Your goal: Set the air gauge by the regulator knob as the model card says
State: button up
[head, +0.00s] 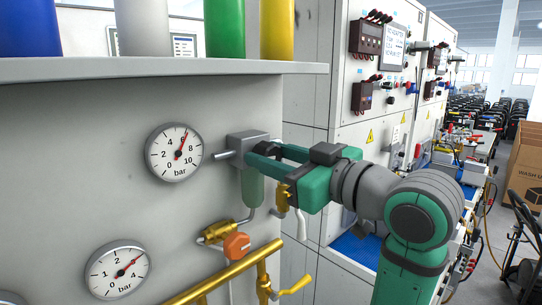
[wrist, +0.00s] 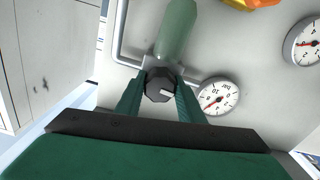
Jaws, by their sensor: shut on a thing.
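The air gauge (head: 174,152) is a round white dial marked 0 to 10 bar on the grey panel. Its red needle points at about 6. It also shows, turned over, in the wrist view (wrist: 219,97). My gripper (head: 262,155) is at the grey regulator body (head: 246,139), just right of the gauge. In the wrist view its green fingers are shut on the dark regulator knob (wrist: 158,84), which has a white mark on its face. The green bowl (wrist: 175,32) hangs from the regulator. In the head view the fingers mostly hide the knob. No readable model card is visible.
A second gauge (head: 118,271), marked to 4 bar, sits lower left. An orange knob (head: 237,245) and brass pipes (head: 224,273) are below the regulator. A shelf (head: 150,68) with coloured cylinders juts out above. A tester cabinet with a display (head: 392,46) stands behind my arm.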

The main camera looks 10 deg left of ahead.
jog(key=shift+d+m, duration=0.1)
jog(key=shift+m, duration=2.4)
jog(key=shift+s, duration=0.1)
jog(key=o, duration=1.1)
jog(key=shift+c, duration=0.2)
jog(key=v, duration=1)
jog(key=shift+s+d, duration=0.2)
jog(key=shift+d, duration=0.05)
jog(key=shift+f, duration=0.1)
